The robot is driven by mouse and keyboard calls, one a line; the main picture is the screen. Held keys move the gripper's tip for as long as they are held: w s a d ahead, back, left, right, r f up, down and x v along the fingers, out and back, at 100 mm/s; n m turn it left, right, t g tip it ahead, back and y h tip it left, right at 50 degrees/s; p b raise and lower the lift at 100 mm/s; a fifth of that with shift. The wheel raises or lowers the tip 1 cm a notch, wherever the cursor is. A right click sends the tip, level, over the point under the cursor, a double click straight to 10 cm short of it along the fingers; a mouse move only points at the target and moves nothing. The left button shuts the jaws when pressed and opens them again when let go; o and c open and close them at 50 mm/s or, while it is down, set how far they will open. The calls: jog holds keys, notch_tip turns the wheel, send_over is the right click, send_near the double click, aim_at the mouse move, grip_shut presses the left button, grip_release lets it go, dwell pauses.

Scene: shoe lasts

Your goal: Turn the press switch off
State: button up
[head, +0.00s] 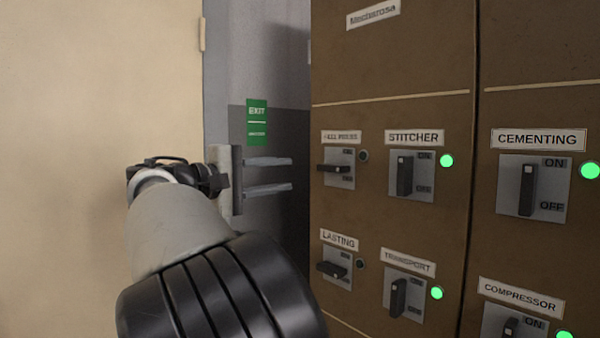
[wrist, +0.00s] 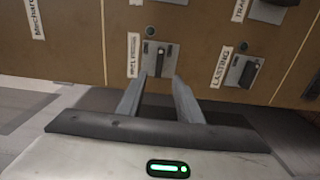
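The press switch (head: 336,169) is at the upper left of the brown panel, under a blurred label (head: 342,137) that seems to end in "PRESS". Its black handle lies sideways, and the small lamp (head: 364,155) beside it is dark. In the wrist view, turned on its side, the switch (wrist: 160,55) shows just beyond my fingertips. My gripper (head: 292,174) is open and empty, to the left of the switch, its fingers pointing toward the panel. In the wrist view the fingers (wrist: 163,76) appear on either side of the handle's line, with no clear contact.
The lasting switch (head: 335,268) sits below, handle sideways and lamp dark. The stitcher (head: 405,175), transport (head: 398,298) and cementing (head: 526,188) switches have upright handles and green lamps. The compressor switch (head: 510,326) is partly cut off. A green exit sign (head: 257,122) hangs behind my gripper.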

jog(key=shift+v, duration=1.45)
jog(key=s+d+f+m+g+y, duration=0.1)
jog(key=s+d+f+g+y, duration=0.3)
jog(key=d+f, duration=0.45)
jog(key=s+d+f+m+g+y, duration=0.1)
jog(key=s+d+f+y, duration=0.35)
jog(key=d, duration=0.65)
jog(key=s+a+f+m+y, duration=0.25)
jog(key=s+f, duration=0.55)
jog(key=s, duration=0.4)
jog(key=s+a+f+m+y, duration=0.2)
jog(key=s+f+m+y, duration=0.15)
jog(key=s+f, duration=0.6)
notch_tip(320, 180, up, 20)
jog(key=s+n+p, duration=0.1)
jog(key=s+p, duration=0.1)
jog(key=p, duration=1.6)
jog(key=shift+s, duration=0.4)
jog(key=shift+a, duration=0.15)
